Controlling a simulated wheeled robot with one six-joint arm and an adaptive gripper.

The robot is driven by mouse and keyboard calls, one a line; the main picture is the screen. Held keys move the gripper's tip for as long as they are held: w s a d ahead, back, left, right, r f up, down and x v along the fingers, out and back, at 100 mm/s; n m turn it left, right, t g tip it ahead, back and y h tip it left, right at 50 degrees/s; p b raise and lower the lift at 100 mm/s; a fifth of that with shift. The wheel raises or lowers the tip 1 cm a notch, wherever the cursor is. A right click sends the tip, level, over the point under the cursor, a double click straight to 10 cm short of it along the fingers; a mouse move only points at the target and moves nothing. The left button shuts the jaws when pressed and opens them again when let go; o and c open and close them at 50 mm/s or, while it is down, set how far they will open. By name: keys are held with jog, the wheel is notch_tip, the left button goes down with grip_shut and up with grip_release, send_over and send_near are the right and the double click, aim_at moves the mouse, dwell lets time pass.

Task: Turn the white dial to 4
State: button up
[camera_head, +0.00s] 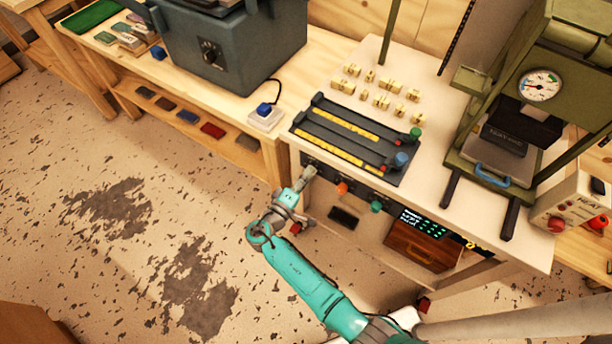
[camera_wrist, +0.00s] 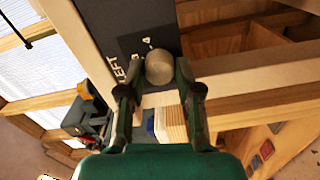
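In the wrist view, the round whitish-grey dial (camera_wrist: 159,67) sits on a dark panel (camera_wrist: 130,28). White lettering reading "LEFT" and a "4" shows beside the dial; other marks are too small to read. My gripper (camera_wrist: 160,72) has one green finger on each side of the dial, with the tips close to it. I cannot tell whether both tips touch it. No pointer mark is clear, so the dial's setting cannot be read. In the head view, my gripper (camera_head: 305,176) is at the left end of the bench's front panel and hides the dial.
Orange (camera_head: 342,188) and green (camera_head: 376,206) knobs are right of my gripper, with a lit display (camera_head: 424,224) beyond. A dark slotted fixture (camera_head: 350,140) lies on the bench above. A wooden shelf unit (camera_head: 240,158) stands close left. The floor in front is clear.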

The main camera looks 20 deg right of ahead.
jog(key=shift+o, duration=1.3)
jog(key=shift+a, duration=0.1)
jog(key=v, duration=1.2)
